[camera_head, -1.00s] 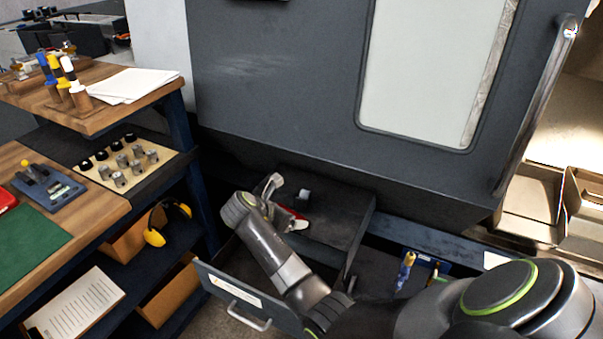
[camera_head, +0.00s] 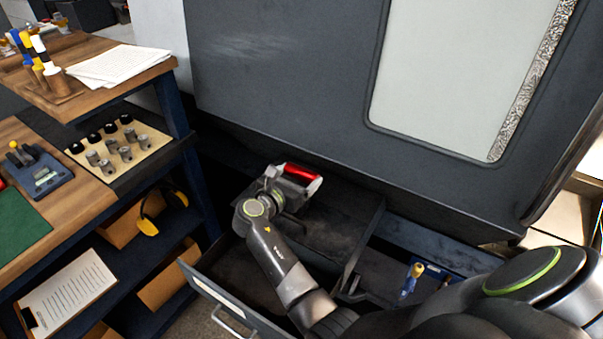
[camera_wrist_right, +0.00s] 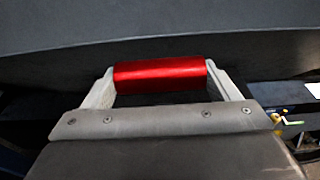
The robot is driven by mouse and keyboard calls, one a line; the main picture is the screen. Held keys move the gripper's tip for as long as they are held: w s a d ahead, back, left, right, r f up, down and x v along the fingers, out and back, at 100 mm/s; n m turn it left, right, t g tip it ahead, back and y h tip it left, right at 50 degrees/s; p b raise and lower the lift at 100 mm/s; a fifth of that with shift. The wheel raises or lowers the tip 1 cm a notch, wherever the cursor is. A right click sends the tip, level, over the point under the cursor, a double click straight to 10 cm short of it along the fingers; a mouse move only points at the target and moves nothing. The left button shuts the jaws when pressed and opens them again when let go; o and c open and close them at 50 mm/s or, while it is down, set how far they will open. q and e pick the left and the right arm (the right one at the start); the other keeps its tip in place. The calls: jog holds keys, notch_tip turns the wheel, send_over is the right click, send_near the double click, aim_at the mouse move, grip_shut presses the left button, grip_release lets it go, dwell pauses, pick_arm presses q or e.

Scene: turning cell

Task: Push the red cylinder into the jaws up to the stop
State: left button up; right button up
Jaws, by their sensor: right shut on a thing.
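The red cylinder (camera_head: 302,172) is held by my right gripper (camera_head: 300,178) above an open drawer under the machine. In the right wrist view the red cylinder (camera_wrist_right: 160,74) lies crosswise between the two fingertips of my right gripper (camera_wrist_right: 160,76), one finger at each end. The gripper is shut on it, and the cylinder is clear of the machine front. The jaws and their stop are not in view; the machine's grey door (camera_head: 290,100) is at the upper middle. My left gripper is not in view.
An open drawer (camera_head: 235,310) extends below my right arm. At the left stand a wooden workbench (camera_head: 90,200) and a tan board (camera_head: 120,150) with several grey and black cylindrical parts. The grey machine front blocks the space ahead.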

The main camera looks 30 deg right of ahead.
jog(key=shift+f+b, duration=0.35)
jog(key=shift+f, duration=0.1)
jog(key=shift+f+b, duration=0.35)
notch_tip(320, 180, down, 3)
jog(key=b, duration=0.3)
jog(key=shift+d, duration=0.15)
jog(key=shift+f+b, duration=0.3)
jog(key=shift+b, duration=0.25)
jog(key=shift+w+f, duration=0.1)
jog(key=shift+f, duration=0.55)
pick_arm(q)
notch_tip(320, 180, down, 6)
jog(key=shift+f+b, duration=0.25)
jog(key=shift+b, duration=0.05)
pick_arm(e)
jog(key=shift+f, duration=0.25)
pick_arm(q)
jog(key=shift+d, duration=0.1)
pick_arm(e)
jog(key=shift+f, duration=0.1)
jog(key=o, duration=1.1)
jog(key=shift+f, duration=0.1)
jog(key=shift+c, duration=0.2)
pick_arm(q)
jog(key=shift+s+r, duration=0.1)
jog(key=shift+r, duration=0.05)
